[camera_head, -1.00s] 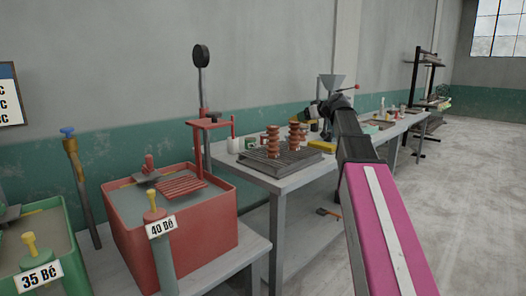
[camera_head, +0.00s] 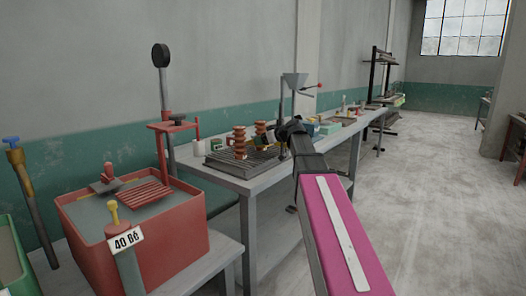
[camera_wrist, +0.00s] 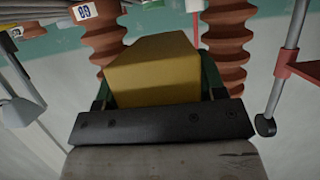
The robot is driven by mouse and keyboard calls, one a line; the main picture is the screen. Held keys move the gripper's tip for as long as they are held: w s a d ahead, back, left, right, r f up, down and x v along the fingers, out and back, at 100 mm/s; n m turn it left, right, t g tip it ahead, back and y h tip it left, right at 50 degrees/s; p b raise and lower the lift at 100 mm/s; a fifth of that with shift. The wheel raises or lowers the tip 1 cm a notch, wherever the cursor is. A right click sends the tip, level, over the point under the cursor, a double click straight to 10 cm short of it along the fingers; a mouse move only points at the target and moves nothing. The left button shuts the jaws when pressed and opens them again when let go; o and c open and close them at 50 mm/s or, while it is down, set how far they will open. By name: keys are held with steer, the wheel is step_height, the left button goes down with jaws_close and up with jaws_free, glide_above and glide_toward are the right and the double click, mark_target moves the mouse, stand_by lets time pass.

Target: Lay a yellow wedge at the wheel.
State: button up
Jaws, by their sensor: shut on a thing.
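A yellow wedge (camera_wrist: 152,72) fills the middle of the wrist view, its sloped top edges showing. My gripper (camera_wrist: 158,84) is shut on it, with green fingers along its left and right sides. In the head view my pink and black arm reaches over the workbench (camera_head: 240,183), and the fingers and wedge are hidden or too small to make out there. I cannot pick out a wheel in either view.
Brown ribbed columns (camera_head: 239,142) stand on a dark slatted rack (camera_head: 238,160) on the bench, close behind the wedge in the wrist view. A red tub (camera_head: 165,245) is at left. Floor at right (camera_head: 430,200) is clear.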

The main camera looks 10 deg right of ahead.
mark_target(263, 156)
steer(key=shift+f, duration=2.35)
steer(key=o, duration=1.2)
steer(key=shift+f, duration=0.1)
